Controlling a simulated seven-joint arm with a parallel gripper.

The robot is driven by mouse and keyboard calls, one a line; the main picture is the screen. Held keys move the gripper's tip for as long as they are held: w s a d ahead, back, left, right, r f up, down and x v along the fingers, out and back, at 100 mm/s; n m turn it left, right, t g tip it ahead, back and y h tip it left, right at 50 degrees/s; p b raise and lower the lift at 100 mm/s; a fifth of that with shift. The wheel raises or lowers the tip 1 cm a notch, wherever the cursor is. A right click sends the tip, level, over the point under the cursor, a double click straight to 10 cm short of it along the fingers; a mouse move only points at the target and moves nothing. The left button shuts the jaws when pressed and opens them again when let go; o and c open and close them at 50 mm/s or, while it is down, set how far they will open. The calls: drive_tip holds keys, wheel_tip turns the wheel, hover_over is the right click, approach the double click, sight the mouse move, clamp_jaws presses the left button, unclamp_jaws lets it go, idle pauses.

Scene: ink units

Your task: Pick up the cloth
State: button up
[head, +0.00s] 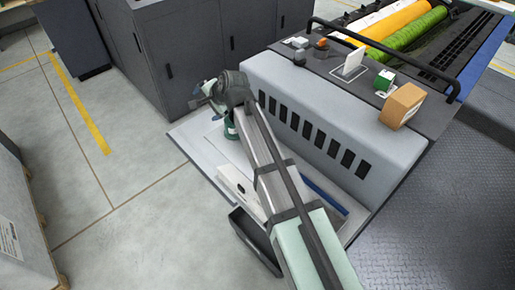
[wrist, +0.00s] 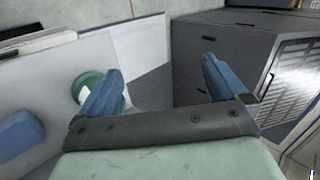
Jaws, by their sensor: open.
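I cannot pick out the cloth for certain in either view. A blue, rounded, flat-looking patch (wrist: 20,135) lies at the left edge of the wrist view on a pale surface; I cannot tell whether it is the cloth. My gripper (wrist: 163,82) shows two blue fingers spread wide, with nothing between them. In the head view my gripper (head: 203,97) is at the far end of my arm, beside the dark cabinets. A green round container (wrist: 84,92) is partly behind the left finger; it also shows beside my arm in the head view (head: 231,133).
The pale ledge (head: 190,133) runs along the grey vented machine (head: 330,110). A white box (head: 238,187) and a black bin (head: 252,242) are near my arm. Dark cabinets (head: 190,50) stand behind. A cardboard box (head: 402,105) sits on the machine.

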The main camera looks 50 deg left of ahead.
drive_tip(key=s+d+f+m+t+h, duration=0.3)
drive_tip(key=s+d+f+t+h, duration=0.55)
drive_tip(key=t, duration=0.45)
drive_tip(key=w+d+f+n+t, duration=0.2)
drive_tip(key=w+d+f+t, duration=0.15)
drive_tip(key=d, duration=0.55)
drive_tip(key=w, duration=0.8)
drive_tip(key=w+f, duration=0.1)
drive_tip(key=w, duration=0.4)
drive_tip(key=shift+a, duration=0.3)
drive_tip(key=c, duration=1)
